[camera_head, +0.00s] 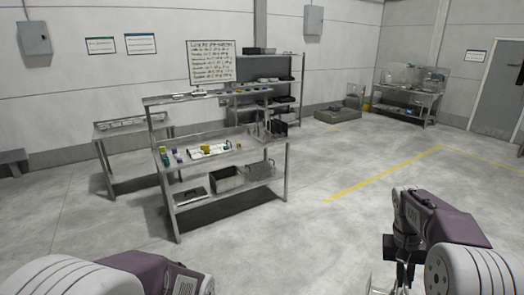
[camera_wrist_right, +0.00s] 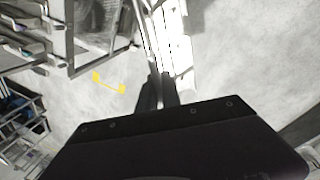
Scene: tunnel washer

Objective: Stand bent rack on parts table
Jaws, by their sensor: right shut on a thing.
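My right gripper (camera_head: 403,262) is at the lower right of the head view, in front of me and well away from the tables. It also shows in the wrist view (camera_wrist_right: 157,92), where its dark fingers are shut on a pale, thin-barred piece (camera_wrist_right: 172,45), which looks like the bent rack. In the head view only a bit of the rack shows below the gripper. A grey metal table (camera_head: 285,185) with small coloured parts on its top, likely the parts table, stands left of centre. My left arm shows at the lower left; its gripper is out of view.
A lower bench (camera_head: 128,174) stands behind the table at left, and a dark shelf rack (camera_head: 298,82) behind it. Another bench (camera_head: 432,108) stands at the far right by the wall. The floor between me and the table, with yellow lines (camera_head: 385,174), is clear.

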